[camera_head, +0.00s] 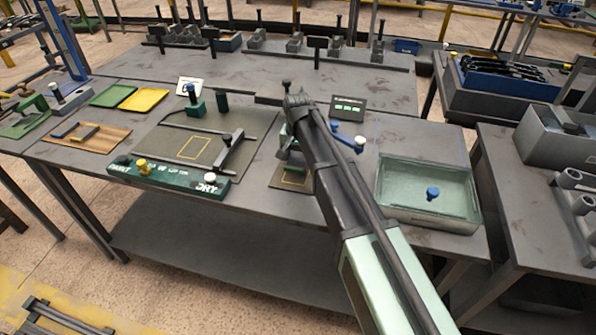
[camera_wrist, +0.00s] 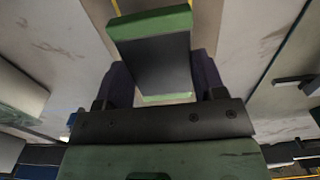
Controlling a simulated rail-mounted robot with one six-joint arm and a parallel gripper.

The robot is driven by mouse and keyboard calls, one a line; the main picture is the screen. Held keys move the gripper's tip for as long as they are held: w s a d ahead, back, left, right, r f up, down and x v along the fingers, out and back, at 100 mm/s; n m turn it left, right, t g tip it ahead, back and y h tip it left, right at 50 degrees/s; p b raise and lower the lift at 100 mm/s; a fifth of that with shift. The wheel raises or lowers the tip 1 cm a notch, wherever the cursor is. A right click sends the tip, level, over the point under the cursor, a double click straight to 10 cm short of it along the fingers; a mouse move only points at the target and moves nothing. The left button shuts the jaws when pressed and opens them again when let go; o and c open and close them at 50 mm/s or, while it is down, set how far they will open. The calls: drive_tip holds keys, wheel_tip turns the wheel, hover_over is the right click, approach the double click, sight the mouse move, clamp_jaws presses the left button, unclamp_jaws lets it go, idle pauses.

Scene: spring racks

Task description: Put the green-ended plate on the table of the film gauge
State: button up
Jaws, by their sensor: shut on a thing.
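The green-ended plate (camera_wrist: 155,62), dark with a green block at each end, is between the two dark fingers of my gripper (camera_wrist: 163,78) in the wrist view. The gripper is shut on it. Yellow lines show on the surface beyond the plate; the gap between plate and surface cannot be told. In the head view my arm comes down over a small dark table with a yellow outline (camera_head: 291,180), beside a green-lit display (camera_head: 348,108); this looks like the film gauge. My arm hides much of the gauge and the held plate there.
Left of the arm is a larger dark board with a yellow outline (camera_head: 222,138) and a black bar. A green lettered beam (camera_head: 168,180) lies at the front edge. A clear bin (camera_head: 428,212) with a blue knob stands right. Green and yellow trays (camera_head: 142,100) lie far left.

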sight(298, 158)
wheel_tip(298, 158, down, 4)
drive_tip(key=b, duration=0.3)
drive_tip(key=shift+r, duration=0.2)
drive_tip(key=shift+f, duration=0.15)
drive_tip(key=o, duration=1.4)
wheel_tip(298, 158, up, 13)
drive_tip(key=p, duration=1.2)
drive_tip(key=shift+f+p, duration=0.2)
drive_tip(key=shift+p, duration=0.2)
drive_tip(key=shift+f, duration=0.1)
